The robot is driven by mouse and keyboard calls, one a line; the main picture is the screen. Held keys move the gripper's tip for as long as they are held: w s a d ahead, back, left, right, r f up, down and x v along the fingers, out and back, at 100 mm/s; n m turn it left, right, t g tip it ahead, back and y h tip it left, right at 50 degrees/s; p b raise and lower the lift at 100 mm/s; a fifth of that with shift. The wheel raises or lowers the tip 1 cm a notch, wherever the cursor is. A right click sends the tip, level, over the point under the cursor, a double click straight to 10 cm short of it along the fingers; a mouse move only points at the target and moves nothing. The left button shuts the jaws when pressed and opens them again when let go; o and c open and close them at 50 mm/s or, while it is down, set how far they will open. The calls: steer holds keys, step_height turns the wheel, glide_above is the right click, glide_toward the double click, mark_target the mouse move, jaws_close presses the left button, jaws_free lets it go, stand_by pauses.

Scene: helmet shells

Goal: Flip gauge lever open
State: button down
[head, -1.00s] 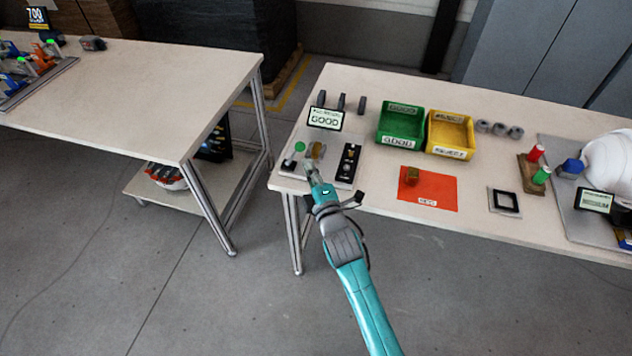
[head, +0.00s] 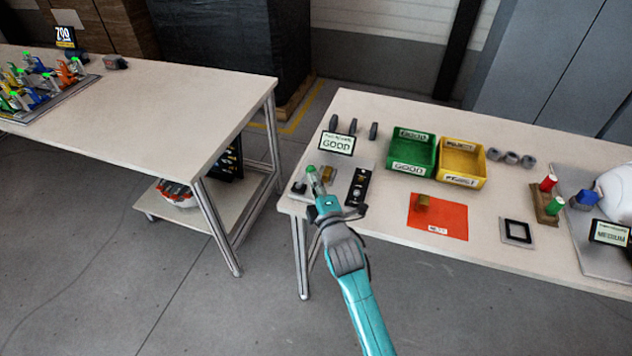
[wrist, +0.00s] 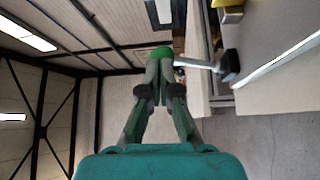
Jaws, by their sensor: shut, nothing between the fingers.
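The gauge (head: 292,193) sits on the front left corner of the right table, with a brassy block (head: 328,175) on it. Its lever has a green knob (head: 310,169) and a black pivot (head: 299,188); the knob stands above the pivot. My gripper (head: 314,183) is shut and empty at the knob. In the wrist view, the green knob (wrist: 162,52) shows just beyond my shut fingertips (wrist: 158,62). The pale lever rod (wrist: 198,64) runs right to the black pivot (wrist: 230,65). I cannot tell whether the fingertips touch the knob.
A display (head: 337,144) reading GOOD stands behind the gauge. A black panel (head: 358,188) lies to its right. Green (head: 398,166) and yellow (head: 462,178) bins stand further right, with an orange mat (head: 450,222) in front. A floor gap separates the left table (head: 190,95).

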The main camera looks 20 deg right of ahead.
steer(key=shift+w+a+r+n+g, duration=0.2)
steer(key=shift+n+g, duration=0.1)
steer(key=shift+n, duration=0.1)
steer(key=w+a+r+n+g+h, duration=0.1)
steer(key=w+a+n+g, duration=0.3)
steer(key=a+n, duration=0.1)
steer(key=shift+a+r+n+g, duration=0.25)
steer(key=shift+r+n+g, duration=0.05)
steer(key=shift+n+g, duration=0.1)
stand_by(0.4)
steer(key=shift+r, duration=0.1)
steer(key=shift+r, duration=0.75)
